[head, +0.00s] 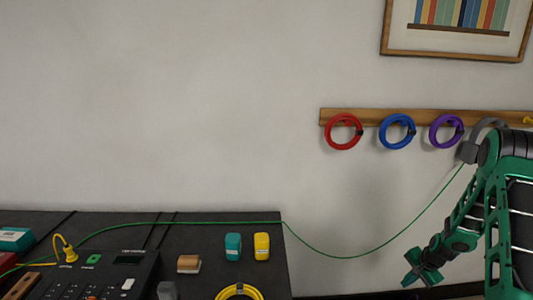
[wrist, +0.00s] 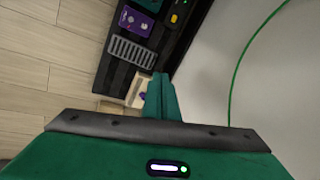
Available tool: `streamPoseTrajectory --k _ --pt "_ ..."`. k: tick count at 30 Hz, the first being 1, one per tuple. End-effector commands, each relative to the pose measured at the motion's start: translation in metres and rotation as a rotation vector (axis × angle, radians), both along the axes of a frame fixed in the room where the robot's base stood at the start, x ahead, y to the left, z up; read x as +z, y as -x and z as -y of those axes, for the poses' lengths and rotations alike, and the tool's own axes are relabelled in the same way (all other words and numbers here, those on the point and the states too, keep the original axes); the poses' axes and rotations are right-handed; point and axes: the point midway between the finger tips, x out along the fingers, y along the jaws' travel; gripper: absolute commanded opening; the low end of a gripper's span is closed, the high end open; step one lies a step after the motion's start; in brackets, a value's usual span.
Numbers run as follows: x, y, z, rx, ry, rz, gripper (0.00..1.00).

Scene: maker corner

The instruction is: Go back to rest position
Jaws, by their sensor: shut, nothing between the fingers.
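My gripper (head: 412,280) hangs at the lower right of the head view, pointing down and to the left, in front of the wall and right of the dark bench. Its fingers (wrist: 161,92) also show in the wrist view, pressed together with nothing between them. My green and black arm fills the right edge of the head view. The gripper is apart from the bench.
A dark bench (head: 205,280) carries a control box (head: 128,262), teal and yellow blocks and a yellow coil (head: 238,293). Red, blue and purple rings hang there.

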Motion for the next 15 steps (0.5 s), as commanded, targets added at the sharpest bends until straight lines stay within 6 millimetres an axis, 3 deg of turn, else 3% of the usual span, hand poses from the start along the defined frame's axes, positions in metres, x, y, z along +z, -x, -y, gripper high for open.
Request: streamPoseTrajectory --k 1,3,15 --pt "0.023 0.003 0.0 0.028 0.021 -0.006 0.0" --pt "0.05 0.011 0.001 0.067 0.049 -0.023 0.0" --pt "0.192 0.081 -0.014 0.262 0.167 -0.12 0.0"
